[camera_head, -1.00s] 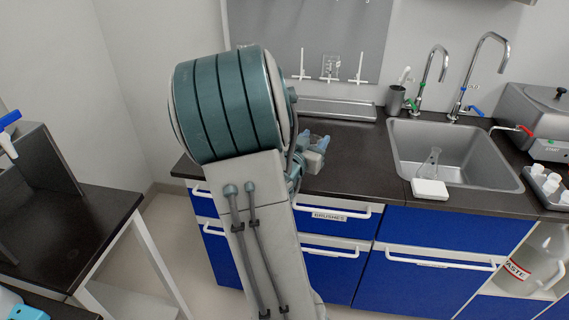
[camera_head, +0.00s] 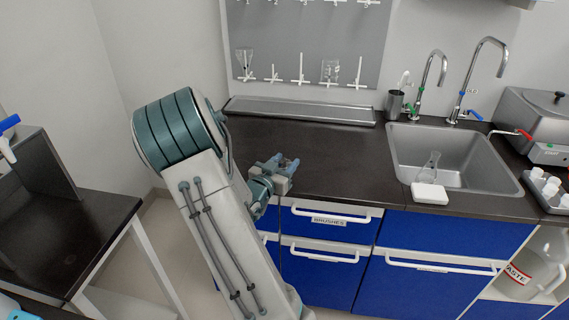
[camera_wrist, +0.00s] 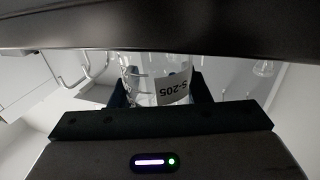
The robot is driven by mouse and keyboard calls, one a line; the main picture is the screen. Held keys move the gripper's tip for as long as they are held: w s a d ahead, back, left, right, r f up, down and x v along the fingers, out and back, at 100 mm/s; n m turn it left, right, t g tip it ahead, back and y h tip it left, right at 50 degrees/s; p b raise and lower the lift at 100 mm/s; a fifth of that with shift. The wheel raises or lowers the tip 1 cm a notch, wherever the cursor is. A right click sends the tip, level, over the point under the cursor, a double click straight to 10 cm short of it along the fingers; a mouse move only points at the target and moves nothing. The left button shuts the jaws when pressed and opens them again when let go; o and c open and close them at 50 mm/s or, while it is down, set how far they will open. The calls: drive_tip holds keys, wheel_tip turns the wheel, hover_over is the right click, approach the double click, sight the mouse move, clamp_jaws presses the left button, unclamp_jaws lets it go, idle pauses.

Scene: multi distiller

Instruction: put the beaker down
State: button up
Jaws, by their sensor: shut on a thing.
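In the wrist view, a clear glass beaker (camera_wrist: 146,90) with a white label marked S-205 sits between the two dark fingers of my gripper (camera_wrist: 160,88). The fingers are shut on it, and the label reads upside down. In the head view, my gripper (camera_head: 284,167) is by the front left edge of the dark countertop (camera_head: 335,155). The beaker cannot be made out clearly there. A dark slab edge crosses the top of the wrist view, close to the beaker. I cannot tell the gap between beaker and counter.
The counter right of my gripper is clear up to the sink (camera_head: 465,160), which holds a flask (camera_head: 430,166). A white block (camera_head: 430,194) sits at the sink's front edge. A pegboard (camera_head: 310,45) with glassware stands behind, above a metal tray (camera_head: 300,110).

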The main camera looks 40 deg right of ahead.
drive_tip(key=shift+f, duration=0.2)
drive_tip(key=o, duration=1)
drive_tip(key=shift+a+r, duration=0.1)
drive_tip(key=shift+a, duration=0.05)
